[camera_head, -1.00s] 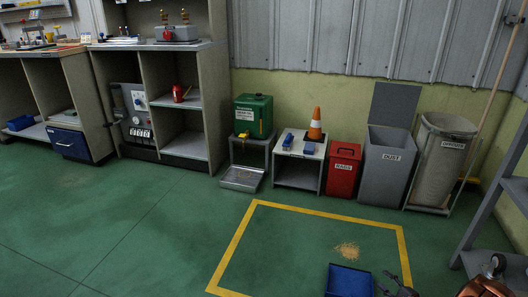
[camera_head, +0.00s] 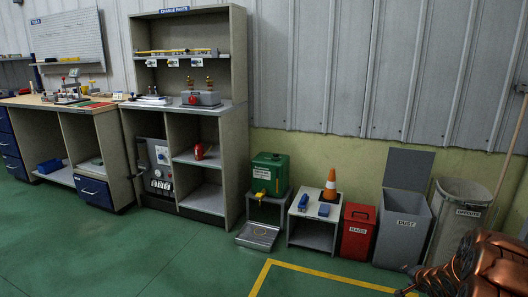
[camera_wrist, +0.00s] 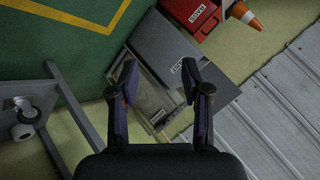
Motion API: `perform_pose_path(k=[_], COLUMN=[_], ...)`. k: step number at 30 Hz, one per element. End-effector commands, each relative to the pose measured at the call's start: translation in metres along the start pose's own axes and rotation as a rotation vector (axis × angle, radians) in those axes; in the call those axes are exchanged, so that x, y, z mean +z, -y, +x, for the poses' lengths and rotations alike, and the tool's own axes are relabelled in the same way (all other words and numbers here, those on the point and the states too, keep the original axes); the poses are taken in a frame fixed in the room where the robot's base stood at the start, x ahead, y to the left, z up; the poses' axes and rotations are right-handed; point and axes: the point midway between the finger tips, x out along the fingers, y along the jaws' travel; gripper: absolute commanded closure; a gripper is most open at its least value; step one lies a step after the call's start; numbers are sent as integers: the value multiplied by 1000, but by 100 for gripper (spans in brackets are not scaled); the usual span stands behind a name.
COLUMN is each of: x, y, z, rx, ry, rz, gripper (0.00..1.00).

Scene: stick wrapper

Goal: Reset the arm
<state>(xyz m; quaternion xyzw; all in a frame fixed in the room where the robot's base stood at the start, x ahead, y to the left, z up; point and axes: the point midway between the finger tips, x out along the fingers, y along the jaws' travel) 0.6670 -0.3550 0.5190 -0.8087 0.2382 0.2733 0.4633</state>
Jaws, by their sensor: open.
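My gripper (camera_wrist: 159,68) is open in the wrist view, with its two dark fingers spread apart and nothing between them. Beyond the fingers are the grey DUST bin (camera_wrist: 178,62) and another bin's open top (camera_wrist: 150,98). My copper-coloured arm fills the lower right corner of the head view; I cannot make out the gripper's fingers there.
The DUST bin (camera_head: 401,232), red RAGS bin (camera_head: 357,230), offcuts bin (camera_head: 453,220) and orange cone (camera_head: 329,186) stand along the wall. Shelving (camera_head: 238,150) stands left. A grey metal frame (camera_wrist: 72,128) shows in the wrist view. Green floor (camera_head: 150,245) is clear.

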Motion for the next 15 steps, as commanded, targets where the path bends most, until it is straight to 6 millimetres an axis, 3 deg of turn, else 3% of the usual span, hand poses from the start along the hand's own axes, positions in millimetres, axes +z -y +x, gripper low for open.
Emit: perform_pose_path(k=[1,4,15], x=[-6,-10,3], y=[22,46,114], z=[-20,-49,-170], rx=[18,70,260], ry=[-6,-10,41], rz=[-34,-101,-325], gripper=[52,52,52])
